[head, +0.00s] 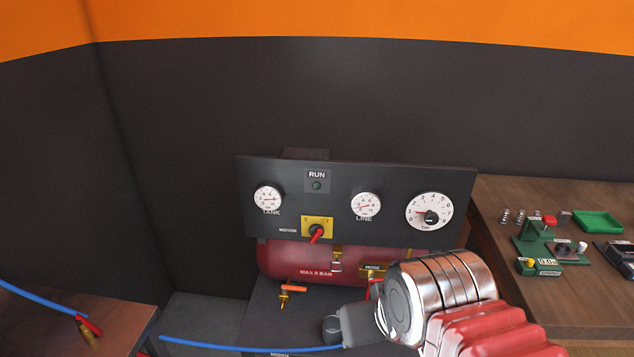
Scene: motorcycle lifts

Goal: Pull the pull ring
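A red air tank (285,257) marked MAX 8 BAR sits below a dark gauge panel (395,175). A small brass fitting (336,253) with a pale part stands at the front of the tank. I cannot tell for sure which part is the pull ring; it may be on this fitting or hidden behind my arm. My arm reaches in from the lower right, in front of the tank's right end. The grey end of my gripper (347,326) points left, below the tank. Its fingers are not clear, and I see nothing held.
An orange-handled valve (292,288) hangs below the tank. Blue hose (240,347) runs low. A wooden bench (490,215) stands right.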

